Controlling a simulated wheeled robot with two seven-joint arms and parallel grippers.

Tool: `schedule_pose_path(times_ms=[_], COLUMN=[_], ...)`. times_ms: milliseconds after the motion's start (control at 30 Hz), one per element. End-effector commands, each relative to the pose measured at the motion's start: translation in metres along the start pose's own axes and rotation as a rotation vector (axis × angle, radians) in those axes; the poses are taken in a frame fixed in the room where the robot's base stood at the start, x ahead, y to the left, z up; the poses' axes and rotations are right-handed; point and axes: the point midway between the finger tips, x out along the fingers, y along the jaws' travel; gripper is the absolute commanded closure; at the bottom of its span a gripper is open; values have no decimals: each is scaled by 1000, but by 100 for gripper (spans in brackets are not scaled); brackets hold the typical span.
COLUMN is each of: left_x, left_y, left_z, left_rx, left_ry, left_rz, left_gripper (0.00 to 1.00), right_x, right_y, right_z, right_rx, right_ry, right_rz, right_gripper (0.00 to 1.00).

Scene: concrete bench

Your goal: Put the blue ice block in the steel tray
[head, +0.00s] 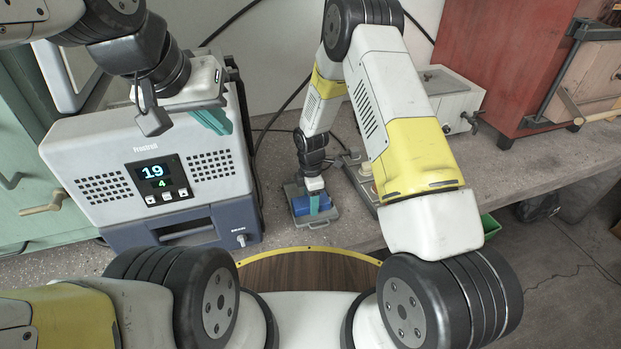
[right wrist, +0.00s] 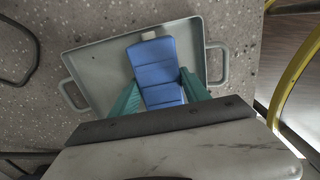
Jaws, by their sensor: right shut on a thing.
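The blue ice block (head: 318,207) is in the steel tray (head: 299,219) on the bench, in the head view. In the right wrist view the blue ice block (right wrist: 157,68) lies over the floor of the steel tray (right wrist: 100,71), between two teal fingers. My right gripper (head: 314,203) is shut on it, low in the tray; I cannot tell whether the block touches the tray floor. My left gripper (head: 211,120) hangs in front of the white machine at the left, well away from the tray; its fingers are seen from the side and their gap is hidden.
A white machine (head: 150,165) marked "Frostrail", with a lit display reading 19 and 4, stands left of the tray. A red cabinet (head: 490,60) and a white box with a tap (head: 445,100) stand at the back right. A grey fixture (head: 362,180) sits just right of the tray.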

Motion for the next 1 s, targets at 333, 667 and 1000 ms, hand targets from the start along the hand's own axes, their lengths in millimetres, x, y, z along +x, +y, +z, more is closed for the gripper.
schedule_pose_path(times_ms=[333,667,1000], left_x=[0,0,0], left_y=[0,0,0], left_z=[0,0,0], left_rx=[0,0,0], left_ry=[0,0,0], left_rz=[0,0,0], left_gripper=[100,100,100], right_x=[3,2,-30], right_y=[0,1,2], right_z=[0,0,-1], right_rx=[0,0,1], right_ry=[0,0,2], right_rz=[1,1,7], right_gripper=[44,24,24])
